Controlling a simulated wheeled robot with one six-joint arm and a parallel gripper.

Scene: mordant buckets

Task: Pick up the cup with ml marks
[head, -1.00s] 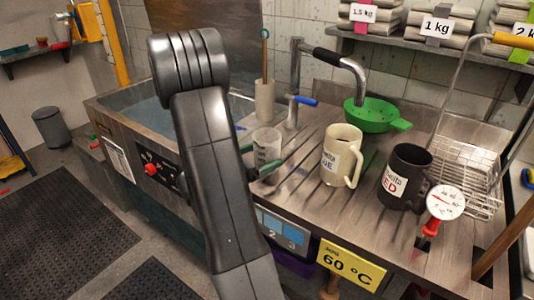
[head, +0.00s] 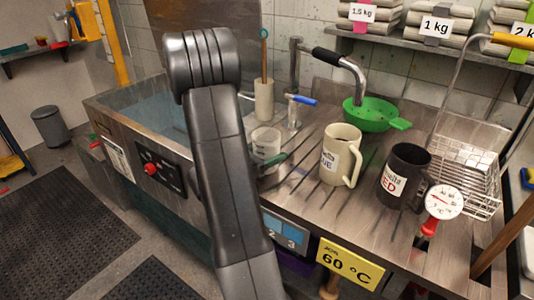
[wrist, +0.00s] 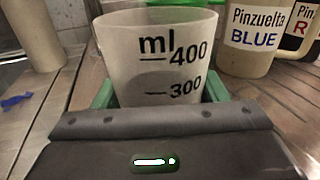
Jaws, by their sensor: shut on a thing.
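The translucent cup with black ml marks (head: 265,142) is on the counter side of my arm in the head view, partly hidden by the arm. In the wrist view the cup (wrist: 150,58) fills the middle, upright, with "ml", 400 and 300 showing. My gripper (wrist: 158,96) is shut on the cup, its green fingers on either side of the lower wall. One green finger also shows in the head view, where my gripper (head: 272,162) is mostly hidden. The cup's base is hidden, so I cannot tell whether it touches the counter.
A cream jug labelled BLUE (head: 340,160) stands right of the cup, with a dark jug labelled RED (head: 404,177) beyond it. A green colander (head: 372,115) and tap (head: 340,60) are behind. A pale holder with a stick (head: 264,101) stands behind the cup.

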